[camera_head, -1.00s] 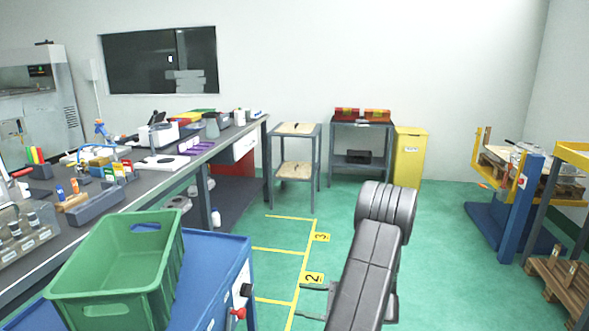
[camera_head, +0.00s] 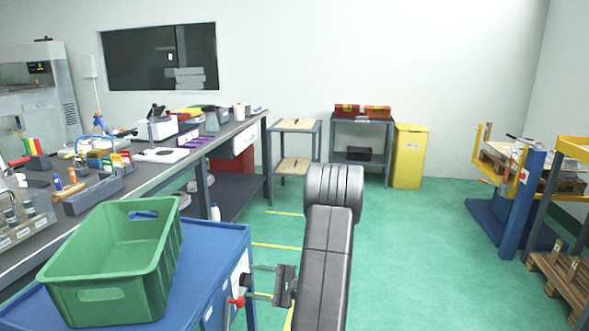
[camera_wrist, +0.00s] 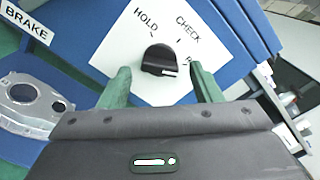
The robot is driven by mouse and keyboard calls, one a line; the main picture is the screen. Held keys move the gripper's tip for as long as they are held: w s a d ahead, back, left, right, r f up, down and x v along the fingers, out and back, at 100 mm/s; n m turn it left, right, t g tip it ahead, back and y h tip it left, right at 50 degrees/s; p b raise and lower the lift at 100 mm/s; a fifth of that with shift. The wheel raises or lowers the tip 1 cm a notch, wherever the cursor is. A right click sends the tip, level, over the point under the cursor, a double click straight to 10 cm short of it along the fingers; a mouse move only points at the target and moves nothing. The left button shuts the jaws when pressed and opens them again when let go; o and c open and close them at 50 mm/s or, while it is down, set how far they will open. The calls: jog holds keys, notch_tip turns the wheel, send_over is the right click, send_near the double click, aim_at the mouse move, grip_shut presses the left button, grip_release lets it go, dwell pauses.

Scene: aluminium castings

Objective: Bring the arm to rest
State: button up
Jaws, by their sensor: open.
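My gripper (camera_head: 250,283) is at the right side of the blue cart (camera_head: 213,238) in the head view, with its fingers toward the cart's side panel. In the wrist view the two green fingers of my gripper (camera_wrist: 160,86) are apart with nothing between their tips. A black rotary knob (camera_wrist: 158,58) on a white plate (camera_wrist: 118,55) shows just past and between the fingertips. The plate reads HOLD, CHECK and a partly hidden label starting with R. The knob's white mark lies at its lower right. I cannot tell whether the fingers touch the knob.
A green crate (camera_head: 113,262) stands on the cart. A red knob (camera_head: 237,301) juts from the cart's side, close to my gripper. A metal casting (camera_wrist: 32,110) and a BRAKE label (camera_wrist: 27,22) show in the wrist view. The green floor (camera_head: 420,270) at right is open.

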jog(key=n+b, duration=0.3)
jog(key=n, duration=0.1)
jog(key=shift+f+n, duration=0.1)
jog(key=shift+n, duration=0.3)
jog(key=shift+r+n+b, duration=0.15)
jog(key=shift+n+b, duration=1.15)
jog(key=shift+n, duration=0.9)
jog(key=shift+r+n+b, duration=0.15)
jog(key=shift+n+b, duration=1.2)
jog(key=shift+n, duration=0.85)
jog(key=shift+r+n+b, duration=0.15)
jog(key=shift+n+b, duration=1.15)
jog(key=shift+n, duration=0.9)
